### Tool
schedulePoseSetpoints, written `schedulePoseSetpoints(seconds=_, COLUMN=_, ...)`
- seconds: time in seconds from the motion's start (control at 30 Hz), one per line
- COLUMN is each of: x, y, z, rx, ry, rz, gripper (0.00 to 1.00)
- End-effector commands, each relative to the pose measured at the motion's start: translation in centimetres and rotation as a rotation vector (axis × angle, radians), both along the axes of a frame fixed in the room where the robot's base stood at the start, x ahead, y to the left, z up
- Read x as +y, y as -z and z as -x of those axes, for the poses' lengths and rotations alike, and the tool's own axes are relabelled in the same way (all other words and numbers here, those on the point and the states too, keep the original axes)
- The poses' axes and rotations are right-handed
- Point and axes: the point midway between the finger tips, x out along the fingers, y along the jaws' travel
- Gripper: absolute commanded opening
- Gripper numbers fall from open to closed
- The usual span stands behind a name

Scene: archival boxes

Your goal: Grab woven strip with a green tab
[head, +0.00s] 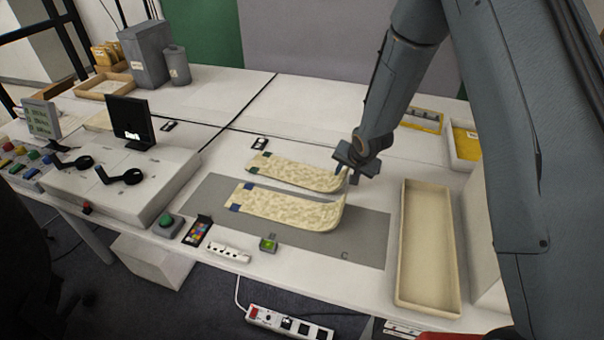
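The woven strip with green tabs (298,173) is cream and mottled.
A long, empty, shallow tray (402,250) stands right of the mat. Yellow-filled trays (422,120) are behind it. At left are a small monitor (131,120) and a white box (140,185) bearing black holders. A green button (168,222) and small items line the front edge.

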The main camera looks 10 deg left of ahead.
Motion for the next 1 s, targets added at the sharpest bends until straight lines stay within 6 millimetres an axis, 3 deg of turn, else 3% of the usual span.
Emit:
schedulePoseSetpoints(seconds=0.47, x=-0.03, y=0.32, z=0.0, rx=0.0, ry=0.0, rz=0.0, gripper=0.31)
schedulePoseSetpoints(seconds=0.67, x=-0.03, y=0.32, z=0.0, rx=0.0, ry=0.0, rz=0.0, gripper=0.01)
schedulePoseSetpoints(seconds=1.0, x=-0.06, y=0.36, z=0.01, rx=0.0, ry=0.0, rz=0.001, gripper=0.0)
